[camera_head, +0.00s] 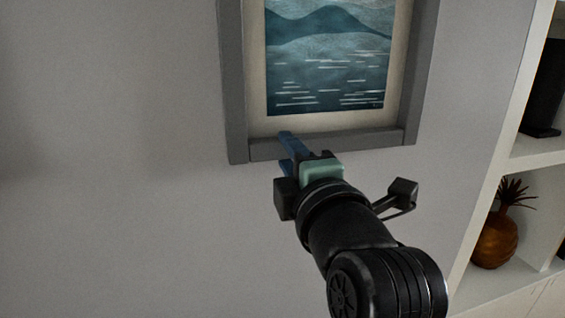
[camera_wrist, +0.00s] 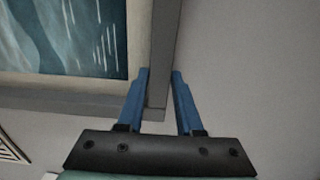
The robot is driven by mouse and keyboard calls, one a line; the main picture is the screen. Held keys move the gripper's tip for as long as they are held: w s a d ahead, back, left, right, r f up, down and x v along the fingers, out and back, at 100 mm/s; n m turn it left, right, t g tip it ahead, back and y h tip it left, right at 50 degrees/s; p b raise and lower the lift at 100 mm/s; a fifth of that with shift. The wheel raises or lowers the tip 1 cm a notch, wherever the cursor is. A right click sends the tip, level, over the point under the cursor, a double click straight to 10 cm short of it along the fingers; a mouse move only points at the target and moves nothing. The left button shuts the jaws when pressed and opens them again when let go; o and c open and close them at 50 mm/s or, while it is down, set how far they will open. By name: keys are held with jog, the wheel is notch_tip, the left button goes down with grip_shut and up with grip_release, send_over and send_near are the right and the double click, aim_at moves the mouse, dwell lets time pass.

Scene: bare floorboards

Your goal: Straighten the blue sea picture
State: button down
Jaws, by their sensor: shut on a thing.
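The blue sea picture (camera_head: 328,62) hangs on the grey wall, with dark hills over blue water, a pale mat and a grey frame (camera_head: 234,90). Its top is cut off in the head view. Its lower edge slopes up to the right there; I cannot tell how much of this is the viewing angle. My gripper (camera_head: 287,151) is at the frame's lower edge, left of the middle in the head view. In the wrist view my blue fingers (camera_wrist: 160,73) are shut on the frame (camera_wrist: 156,104) near a corner, one finger on each side of it.
White shelving (camera_head: 496,185) stands at the right, holding a brown pineapple-shaped ornament (camera_head: 495,240) and a black object (camera_head: 543,88). The wall left of the picture is bare. A striped item (camera_wrist: 10,150) shows at the wrist view's lower left.

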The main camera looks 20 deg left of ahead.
jog(key=c, duration=0.6)
grip_release()
jog(key=shift+o, duration=0.2)
jog(key=b+v, duration=0.5)
jog(key=v, duration=0.8)
jog(key=s+d+r+m+t+h, duration=0.1)
jog(key=d+r+m+t+h, duration=0.2)
jog(key=m, duration=0.9)
jog(key=s+d+r+m+t+h, duration=0.2)
jog(key=d+r+m+t+h, duration=0.1)
jog(key=r+m+t+h, duration=0.4)
notch_tip(320, 180, up, 4)
jog(key=m+t, duration=0.2)
jog(key=m, duration=0.3)
jog(key=shift+m, duration=0.4)
